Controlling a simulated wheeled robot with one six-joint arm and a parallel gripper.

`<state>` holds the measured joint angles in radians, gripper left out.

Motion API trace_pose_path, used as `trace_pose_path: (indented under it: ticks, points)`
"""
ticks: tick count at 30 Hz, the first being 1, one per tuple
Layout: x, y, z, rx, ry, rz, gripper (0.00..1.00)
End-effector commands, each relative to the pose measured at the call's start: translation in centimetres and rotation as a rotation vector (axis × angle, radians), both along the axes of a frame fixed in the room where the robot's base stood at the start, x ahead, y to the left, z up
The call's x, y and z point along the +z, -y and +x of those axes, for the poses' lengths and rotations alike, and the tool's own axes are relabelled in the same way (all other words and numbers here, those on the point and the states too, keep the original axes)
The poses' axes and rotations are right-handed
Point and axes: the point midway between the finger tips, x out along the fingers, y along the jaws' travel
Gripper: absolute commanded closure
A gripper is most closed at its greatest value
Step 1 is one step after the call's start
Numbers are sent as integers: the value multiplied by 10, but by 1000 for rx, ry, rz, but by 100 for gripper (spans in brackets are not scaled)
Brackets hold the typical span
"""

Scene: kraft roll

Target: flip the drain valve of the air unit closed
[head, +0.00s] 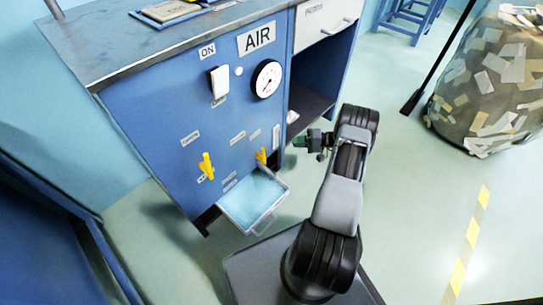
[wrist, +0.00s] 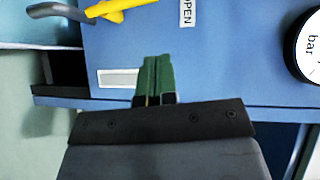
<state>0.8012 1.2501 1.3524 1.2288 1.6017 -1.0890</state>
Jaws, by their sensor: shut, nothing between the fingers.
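The blue air unit (head: 190,130) stands at the left under an AIR sign. Its front has two yellow valve handles, a left one (head: 206,167) and a right one (head: 261,155); their small labels are too small to read here, so I cannot tell which is the drain valve. My gripper (head: 298,142) is shut and empty, to the right of the right handle. In the wrist view its green fingers (wrist: 153,80) are together, apart from a yellow handle (wrist: 118,9) at the top. An OPEN label (wrist: 187,12) is beside that handle.
A tray (head: 252,198) juts out low, below the handles. The pressure gauge (head: 267,79) and white switch (head: 219,82) are higher on the front. An open shelf space (head: 312,100) lies right of the panel.

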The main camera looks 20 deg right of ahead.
Motion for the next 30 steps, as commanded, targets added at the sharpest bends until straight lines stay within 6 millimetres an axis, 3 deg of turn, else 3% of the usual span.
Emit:
trace_pose_path:
  ticks: [1,6,19,25,30]
  points:
    - [-17,7,-3,-30,22,22,100]
    - [-38,20,-8,-90,77,56,100]
    - [-41,22,-9,-101,89,62,100]
    - [-42,10,0,-99,89,61,100]
    - [-45,-15,16,-96,87,62,100]
